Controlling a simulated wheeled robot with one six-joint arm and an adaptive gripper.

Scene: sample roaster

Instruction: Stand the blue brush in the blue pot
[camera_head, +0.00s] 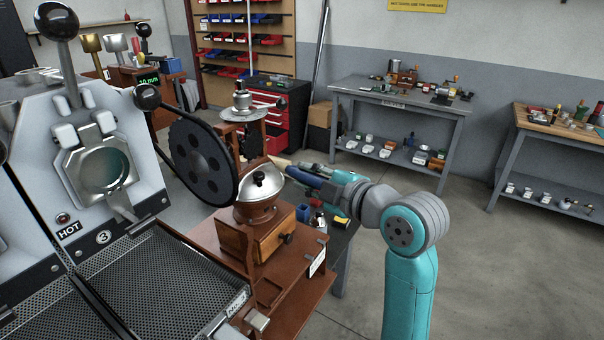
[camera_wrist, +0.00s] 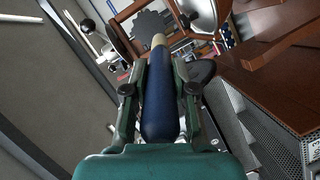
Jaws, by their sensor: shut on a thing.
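My gripper (camera_head: 318,174) is shut on the blue brush, with green fingers on both sides of it. The brush (camera_wrist: 160,105) shows in the wrist view as a thick dark blue body with a pale tip pointing away from my palm. In the head view the brush (camera_head: 304,178) lies roughly level, its pale end to the left, in the air behind the hand grinder. A small blue container (camera_head: 303,212), which looks like the blue pot, stands below on the bench beside the grinder. The grinder partly crowds it, and its inside is not visible.
The wooden hand grinder (camera_head: 258,240) with a metal dome and the black wheel (camera_head: 202,160) stand close to the left of my gripper. Small bottles and a yellow item (camera_head: 341,222) lie near the container. The roaster (camera_head: 105,185) fills the left. Open floor (camera_head: 490,270) lies right.

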